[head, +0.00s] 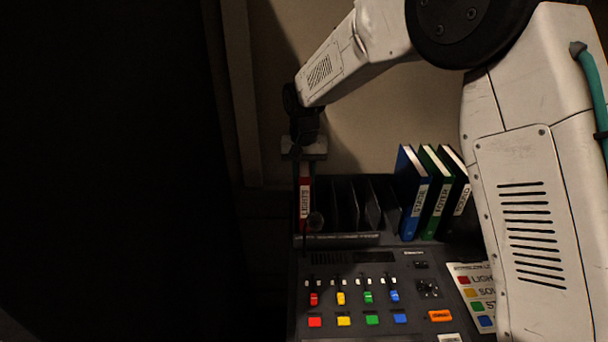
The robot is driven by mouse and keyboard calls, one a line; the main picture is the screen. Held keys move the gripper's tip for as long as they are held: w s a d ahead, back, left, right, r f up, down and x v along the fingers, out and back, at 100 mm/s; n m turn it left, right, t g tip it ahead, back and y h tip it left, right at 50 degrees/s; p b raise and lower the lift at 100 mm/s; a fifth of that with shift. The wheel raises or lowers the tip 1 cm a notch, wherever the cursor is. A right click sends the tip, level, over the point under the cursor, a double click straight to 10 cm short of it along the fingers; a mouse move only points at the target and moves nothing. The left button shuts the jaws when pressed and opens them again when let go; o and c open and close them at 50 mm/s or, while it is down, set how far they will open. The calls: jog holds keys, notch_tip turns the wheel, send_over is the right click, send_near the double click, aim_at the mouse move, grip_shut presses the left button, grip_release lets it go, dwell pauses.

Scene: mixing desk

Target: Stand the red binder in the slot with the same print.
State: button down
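The red binder (304,202) stands upright at the left end of the dark slotted rack (342,239), with a white label on its spine that reads LIGHTS. Its lower end is at the rack's leftmost slot; I cannot tell whether it rests on the slot floor. My gripper (305,171) points down over the binder, with its fingers at either side of the binder's top, and looks shut on it. The other rack slots to the right look empty. Any print on the rack's front strip is too small and dark to read.
A blue binder (410,200), a green binder (434,195) and a black binder (457,200) lean at the rack's right. The mixing desk (325,270) with coloured sliders and buttons lies in front. A colour-keyed card (474,290) lies at right. A wall rises behind.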

jog(key=shift+f, duration=0.3)
dwell(0.5)
jog(key=c, duration=1)
grip_release()
jog(key=shift+c, duration=0.2)
jog(key=r, duration=0.6)
jog(key=d+r, duration=0.1)
jog(key=r, duration=0.2)
jog(key=shift+s, duration=0.3)
jog(key=s+d+r, duration=0.9)
jog(key=s+d, duration=0.4)
jog(key=s+d+f, duration=0.1)
jog(key=s+d, duration=0.2)
jog(key=s, duration=0.5)
jog(key=s+d, duration=0.4)
jog(key=s, duration=0.5)
jog(key=s+d+f+t, duration=0.1)
jog(key=s+d, duration=0.3)
jog(key=s, duration=0.5)
jog(key=shift+f, duration=0.3)
